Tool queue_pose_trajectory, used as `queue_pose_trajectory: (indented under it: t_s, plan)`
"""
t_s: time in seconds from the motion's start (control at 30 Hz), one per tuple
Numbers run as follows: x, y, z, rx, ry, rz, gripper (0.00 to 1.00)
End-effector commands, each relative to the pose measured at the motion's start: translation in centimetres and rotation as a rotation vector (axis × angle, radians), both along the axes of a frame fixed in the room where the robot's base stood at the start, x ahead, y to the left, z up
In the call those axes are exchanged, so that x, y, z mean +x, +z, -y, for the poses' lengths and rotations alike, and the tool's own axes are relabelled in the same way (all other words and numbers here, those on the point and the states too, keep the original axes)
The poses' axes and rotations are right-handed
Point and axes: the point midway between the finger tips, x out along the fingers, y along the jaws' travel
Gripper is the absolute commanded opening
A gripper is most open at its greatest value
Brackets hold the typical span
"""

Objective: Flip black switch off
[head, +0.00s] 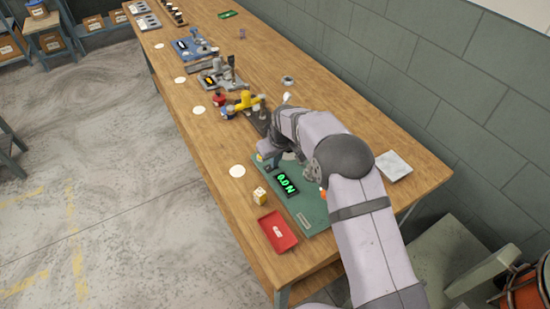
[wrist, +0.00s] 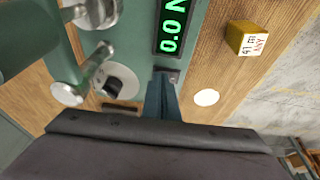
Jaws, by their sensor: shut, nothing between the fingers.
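A green coiler base (head: 315,212) carries a display (head: 287,184) with lit green digits, which also shows in the wrist view (wrist: 170,30). My gripper (wrist: 163,78) is shut and empty, fingers pointing at the base's edge just below the display. A small dark grey block (wrist: 173,74) sits at the fingertips, partly hidden by them; I cannot tell if it is the switch or if they touch. A black knob-like piece (wrist: 112,87) stands on a pale round plate left of the fingers. In the head view my arm hides much of the base.
A yellow block (wrist: 247,38) and a white disc (wrist: 206,97) lie right of the base in the wrist view. Metal posts (wrist: 68,92) rise at left. In the head view, a red tray (head: 277,231) lies in front, and several tools stand farther along the bench.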

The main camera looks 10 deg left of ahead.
Motion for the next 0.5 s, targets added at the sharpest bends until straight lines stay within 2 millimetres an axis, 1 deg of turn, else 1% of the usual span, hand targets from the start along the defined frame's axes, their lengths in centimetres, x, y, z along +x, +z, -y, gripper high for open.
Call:
queue_pose_trajectory:
  t_s: [0.37,0.5]
  plan:
    - [0.03,-0.18,0.04,0.0,-0.001,0.0,0.0]
    - [0.18,-0.9,0.19,0.0,-0.001,0.0,0.0]
